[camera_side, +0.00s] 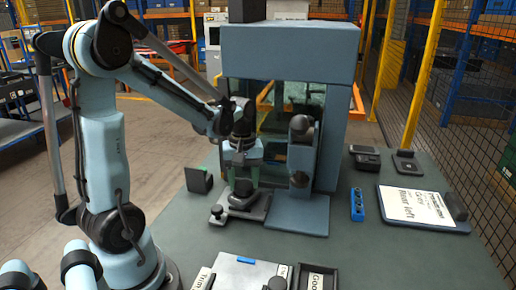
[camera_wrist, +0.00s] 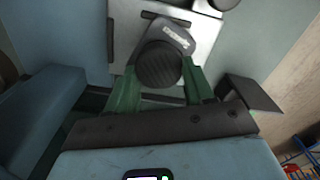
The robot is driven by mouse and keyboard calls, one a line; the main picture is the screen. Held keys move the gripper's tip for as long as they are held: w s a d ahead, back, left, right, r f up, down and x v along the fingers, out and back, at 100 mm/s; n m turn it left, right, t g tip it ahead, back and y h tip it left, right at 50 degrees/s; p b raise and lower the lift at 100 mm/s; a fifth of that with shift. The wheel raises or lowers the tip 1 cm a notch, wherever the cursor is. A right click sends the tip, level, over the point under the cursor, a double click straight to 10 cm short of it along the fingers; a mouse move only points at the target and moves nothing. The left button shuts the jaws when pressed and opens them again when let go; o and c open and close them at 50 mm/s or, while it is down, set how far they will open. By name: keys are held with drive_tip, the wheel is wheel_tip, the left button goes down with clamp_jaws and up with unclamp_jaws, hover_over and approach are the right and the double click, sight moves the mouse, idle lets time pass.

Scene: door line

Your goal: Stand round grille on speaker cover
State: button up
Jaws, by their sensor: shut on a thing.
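The round grille (camera_wrist: 158,66) is a dark, finely ribbed disc. In the wrist view it sits between the green fingers of my gripper (camera_wrist: 160,72), which is shut on it. A dark rounded block with a pale label (camera_wrist: 172,34), perhaps the speaker cover, lies just beyond the grille and is partly overlapped by it. In the side view my gripper (camera_side: 242,175) points down over a dark fixture (camera_side: 240,210) on the bench. A dark round part shows under the fingers there. I cannot tell whether the grille touches the block.
A blue-grey press-like housing (camera_side: 290,50) with a base block (camera_side: 298,213) stands close at the right of my gripper. A small dark block (camera_side: 198,180) is at its left. Labelled trays (camera_side: 245,272) line the front.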

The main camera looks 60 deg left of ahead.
idle(0.3)
drive_tip(key=o, duration=1.1)
drive_tip(key=shift+r, duration=0.1)
wheel_tip(320, 180, up, 12)
drive_tip(key=d+f+m+t, duration=0.2)
drive_tip(key=d+m+t, duration=0.1)
drive_tip(key=d+m, duration=0.3)
drive_tip(key=s+d+f+m+t, duration=0.1)
drive_tip(key=d+f+m+t, duration=0.1)
drive_tip(key=d+m+t, duration=0.2)
drive_tip(key=d+m, duration=0.3)
drive_tip(key=d, duration=0.1)
drive_tip(key=shift+s+f+m, duration=0.2)
drive_tip(key=shift+s+m, duration=0.05)
drive_tip(key=shift+m, duration=0.05)
